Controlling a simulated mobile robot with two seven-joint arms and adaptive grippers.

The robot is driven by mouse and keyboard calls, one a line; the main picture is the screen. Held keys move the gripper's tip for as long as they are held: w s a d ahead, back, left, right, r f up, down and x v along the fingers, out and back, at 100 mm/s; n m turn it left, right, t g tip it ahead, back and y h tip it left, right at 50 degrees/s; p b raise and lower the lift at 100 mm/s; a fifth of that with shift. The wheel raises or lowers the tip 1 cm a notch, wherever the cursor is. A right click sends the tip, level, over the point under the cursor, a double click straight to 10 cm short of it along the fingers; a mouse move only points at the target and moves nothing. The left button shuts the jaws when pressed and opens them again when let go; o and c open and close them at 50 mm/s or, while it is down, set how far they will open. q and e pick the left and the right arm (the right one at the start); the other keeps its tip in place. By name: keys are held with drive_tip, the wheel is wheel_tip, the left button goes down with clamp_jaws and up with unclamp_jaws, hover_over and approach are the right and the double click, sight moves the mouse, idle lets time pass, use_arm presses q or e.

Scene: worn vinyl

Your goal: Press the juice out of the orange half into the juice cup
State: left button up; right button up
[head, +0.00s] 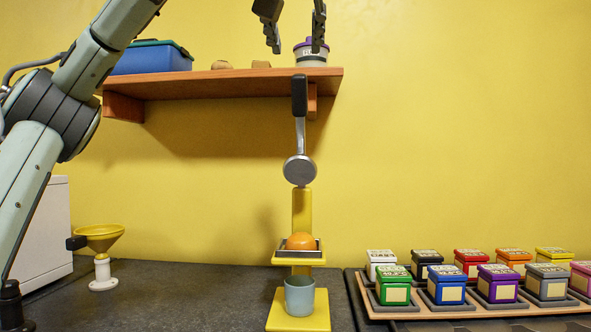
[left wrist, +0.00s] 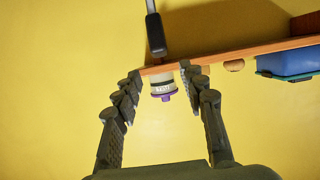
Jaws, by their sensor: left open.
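The yellow juicer press (head: 302,210) stands on the dark counter with its grey lever (head: 299,135) raised and its black handle (head: 299,95) at the top. The orange half (head: 300,241) sits in the press's square holder, below the round press head (head: 299,170). The grey-blue juice cup (head: 299,296) stands on the yellow base under the holder. My left gripper (head: 290,45) is open and empty, above the handle in the head view. In the left wrist view the black handle (left wrist: 155,35) shows beyond the fingers, apart from them. My right gripper is not in view.
A wooden shelf (head: 220,82) behind the lever holds a blue box (head: 150,59), a purple-lidded jar (head: 311,54) and small brown items. A yellow funnel on a stand (head: 100,238) is at left. Several colored canisters stand on a tray (head: 420,307) at right.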

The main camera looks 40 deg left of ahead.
sight(299, 74)
use_arm(q)
drive_tip(key=shift+x, duration=4.05)
drive_tip(key=shift+w+a+f, duration=0.1)
drive_tip(key=shift+w, duration=0.15)
clamp_jaws()
